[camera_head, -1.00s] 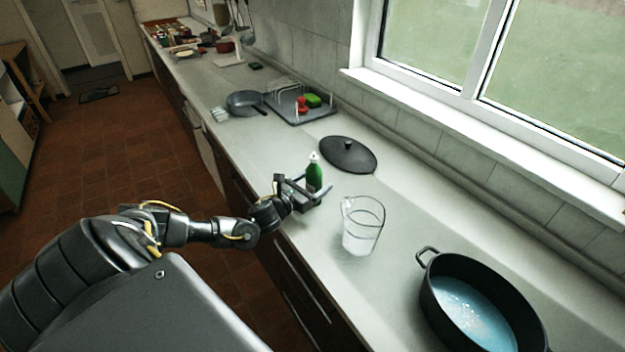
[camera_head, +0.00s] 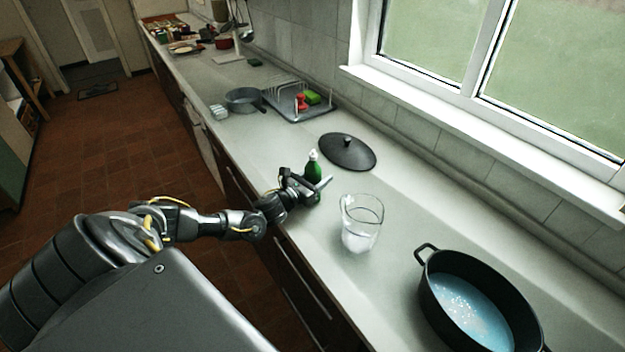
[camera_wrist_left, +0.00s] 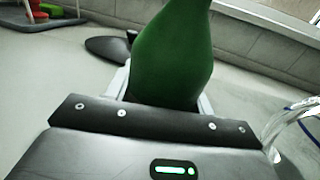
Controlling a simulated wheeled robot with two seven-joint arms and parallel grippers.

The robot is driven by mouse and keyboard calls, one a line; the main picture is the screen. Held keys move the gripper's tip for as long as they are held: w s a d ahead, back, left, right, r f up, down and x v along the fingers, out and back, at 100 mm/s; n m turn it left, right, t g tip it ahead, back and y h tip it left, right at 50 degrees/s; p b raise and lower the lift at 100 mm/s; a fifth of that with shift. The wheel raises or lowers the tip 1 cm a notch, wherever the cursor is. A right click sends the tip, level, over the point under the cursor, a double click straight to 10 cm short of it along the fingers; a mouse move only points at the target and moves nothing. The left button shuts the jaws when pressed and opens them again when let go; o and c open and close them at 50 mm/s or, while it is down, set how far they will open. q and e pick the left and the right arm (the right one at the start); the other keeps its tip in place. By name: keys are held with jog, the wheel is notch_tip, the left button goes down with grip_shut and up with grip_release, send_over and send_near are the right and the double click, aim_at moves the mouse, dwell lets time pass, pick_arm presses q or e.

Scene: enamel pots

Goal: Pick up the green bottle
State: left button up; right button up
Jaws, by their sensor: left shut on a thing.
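The green bottle (camera_head: 313,172) with a white cap stands upright on the counter, and its green body fills the middle of the left wrist view (camera_wrist_left: 172,55). My left gripper (camera_head: 318,187) is shut on the bottle's lower part, with one finger on each side of it. The fingers partly hide the bottle's lower part in the head view. I cannot tell whether its base touches the counter. My right gripper is not in view.
A clear glass jug (camera_head: 361,225) stands close to the right of the bottle. A black lid (camera_head: 347,152) lies behind it. A black pot (camera_head: 428,300) with blue inside is at the front right. A dish rack (camera_head: 290,105) and grey pan (camera_head: 243,99) are farther back.

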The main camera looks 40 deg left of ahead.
pick_arm(q)
jog(key=shift+r, duration=0.1)
jog(key=shift+r+b, duration=0.35)
jog(key=shift+r, duration=0.15)
jog(key=s+d+r+b, duration=0.2)
jog(key=s+d+r, duration=0.1)
jog(key=s+r, duration=0.3)
jog(key=s+d+r+b, duration=0.3)
jog(key=s+r, duration=0.3)
jog(key=s, duration=0.1)
jog(key=s+d+f+m+h, duration=0.1)
jog(key=d+f+h, duration=0.1)
jog(key=d, duration=0.3)
jog(key=s+d+f+m+g+h, duration=0.1)
jog(key=d+f+m+h, duration=0.1)
jog(key=d, duration=0.4)
jog(key=s+d+f+m+g+h, duration=0.1)
jog(key=s+d+f+m+h, duration=0.1)
jog(key=d, duration=0.4)
jog(key=shift+d+h, duration=0.2)
jog(key=shift+h, duration=0.6)
